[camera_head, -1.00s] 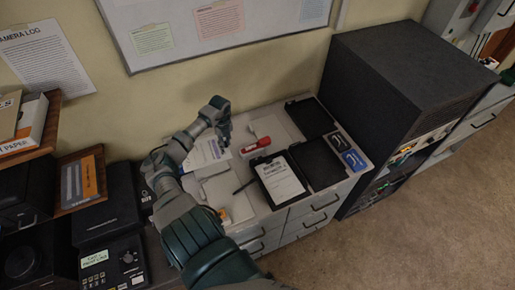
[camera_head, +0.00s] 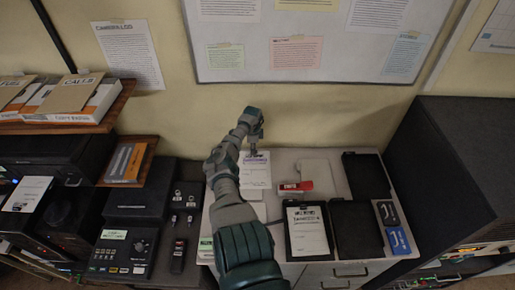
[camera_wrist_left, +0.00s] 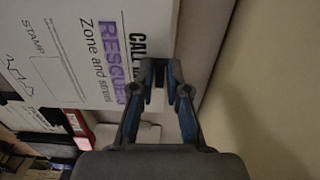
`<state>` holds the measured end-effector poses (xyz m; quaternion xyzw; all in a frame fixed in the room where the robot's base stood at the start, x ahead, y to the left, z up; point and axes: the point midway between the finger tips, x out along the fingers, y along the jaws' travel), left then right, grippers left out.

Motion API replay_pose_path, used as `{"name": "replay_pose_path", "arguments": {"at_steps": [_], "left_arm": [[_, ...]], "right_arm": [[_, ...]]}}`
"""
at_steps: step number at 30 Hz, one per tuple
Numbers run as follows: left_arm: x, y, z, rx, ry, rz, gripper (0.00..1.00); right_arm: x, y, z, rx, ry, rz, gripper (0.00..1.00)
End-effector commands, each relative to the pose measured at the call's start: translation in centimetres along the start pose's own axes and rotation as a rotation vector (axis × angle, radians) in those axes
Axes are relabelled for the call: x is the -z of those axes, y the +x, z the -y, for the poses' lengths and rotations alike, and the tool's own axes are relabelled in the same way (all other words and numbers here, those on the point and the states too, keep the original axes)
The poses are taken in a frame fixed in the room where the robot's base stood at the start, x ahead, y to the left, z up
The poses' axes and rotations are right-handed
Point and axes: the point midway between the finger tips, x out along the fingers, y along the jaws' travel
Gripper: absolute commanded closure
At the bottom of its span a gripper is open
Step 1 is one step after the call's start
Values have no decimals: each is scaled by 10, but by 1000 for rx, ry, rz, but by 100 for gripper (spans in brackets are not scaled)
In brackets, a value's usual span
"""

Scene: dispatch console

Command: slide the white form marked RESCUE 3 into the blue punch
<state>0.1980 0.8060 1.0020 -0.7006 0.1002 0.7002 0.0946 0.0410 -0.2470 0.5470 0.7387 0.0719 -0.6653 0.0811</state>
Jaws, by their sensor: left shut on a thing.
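The white form with a purple RESCUE heading (camera_wrist_left: 75,50) fills the upper left of the left wrist view; its number is cut off there. In the head view the form (camera_head: 256,173) lies at the back left of the grey cabinet top. My left gripper (camera_head: 254,151) is at its back edge. In the left wrist view my left gripper (camera_wrist_left: 160,75) is shut on that edge beside the heading. The blue punch (camera_head: 397,241) sits at the cabinet's right front, apart from the form. My right gripper is not in view.
A grey punch (camera_head: 387,213) stands just behind the blue one. A red stapler-like object (camera_head: 296,187), a clipboard with a white sheet (camera_head: 308,232) and black trays (camera_head: 356,230) lie between the form and punch. A dark cabinet (camera_head: 455,165) rises at right.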

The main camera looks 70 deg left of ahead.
Motion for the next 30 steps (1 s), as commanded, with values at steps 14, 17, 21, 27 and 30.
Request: {"name": "replay_pose_path", "arguments": {"at_steps": [14, 17, 21, 27, 30], "left_arm": [[-1, 47, -1, 3, 3, 1, 100], [-2, 54, -1, 3, 3, 1, 100], [-3, 58, -1, 2, 5, 3, 100], [-4, 60, 0, 1, 6, 2, 100], [-4, 60, 0, 1, 6, 2, 100]], "right_arm": [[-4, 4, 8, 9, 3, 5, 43], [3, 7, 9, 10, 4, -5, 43], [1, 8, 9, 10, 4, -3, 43], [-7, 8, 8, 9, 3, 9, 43], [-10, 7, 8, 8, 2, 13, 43]]}}
